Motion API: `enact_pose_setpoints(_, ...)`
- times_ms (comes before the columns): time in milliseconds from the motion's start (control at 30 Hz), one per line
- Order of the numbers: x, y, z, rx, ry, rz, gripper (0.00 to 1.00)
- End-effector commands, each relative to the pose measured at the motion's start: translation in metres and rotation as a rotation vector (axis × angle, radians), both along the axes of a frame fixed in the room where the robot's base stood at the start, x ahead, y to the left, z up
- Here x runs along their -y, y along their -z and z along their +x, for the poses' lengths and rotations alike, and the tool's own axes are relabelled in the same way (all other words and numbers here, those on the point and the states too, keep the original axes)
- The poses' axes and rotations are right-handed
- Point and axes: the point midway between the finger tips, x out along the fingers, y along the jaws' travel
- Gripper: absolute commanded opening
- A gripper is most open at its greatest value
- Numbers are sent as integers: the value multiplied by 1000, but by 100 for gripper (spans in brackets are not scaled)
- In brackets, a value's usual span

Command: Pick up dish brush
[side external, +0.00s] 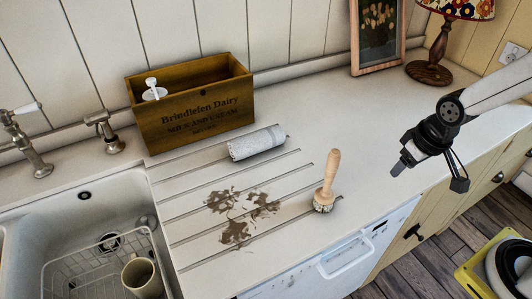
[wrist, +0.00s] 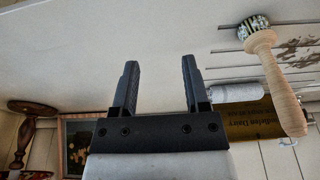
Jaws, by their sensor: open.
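The dish brush (side external: 328,184) has a pale wooden handle and a round bristle head. It stands upright, head down, near the front edge of the counter, at the right end of the drainer grooves. In the wrist view the dish brush (wrist: 275,75) shows at the right, outside the jaws. My gripper (side external: 400,166) is above the counter's front edge, to the right of the brush and apart from it. In the wrist view my gripper (wrist: 160,70) has its two fingers spread with nothing between them.
A brown stain (side external: 238,208) marks the grooves left of the brush. Behind lie a rolled cloth (side external: 257,143) and a wooden crate (side external: 190,110) holding a white pump bottle (side external: 153,90). A sink (side external: 30,215) is at left, a lamp (side external: 430,70) at back right. The counter between brush and lamp is clear.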

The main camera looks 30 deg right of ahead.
Motion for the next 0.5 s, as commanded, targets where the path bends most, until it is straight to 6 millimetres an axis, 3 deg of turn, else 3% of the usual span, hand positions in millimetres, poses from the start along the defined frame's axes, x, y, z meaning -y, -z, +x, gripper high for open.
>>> enact_pose_setpoints(33,0,0,0,0,0,0,59)
enact_pose_setpoints(100,0,0,0,0,0,0,76)
enact_pose_setpoints(500,-2,-2,3,-3,-28,-4,76)
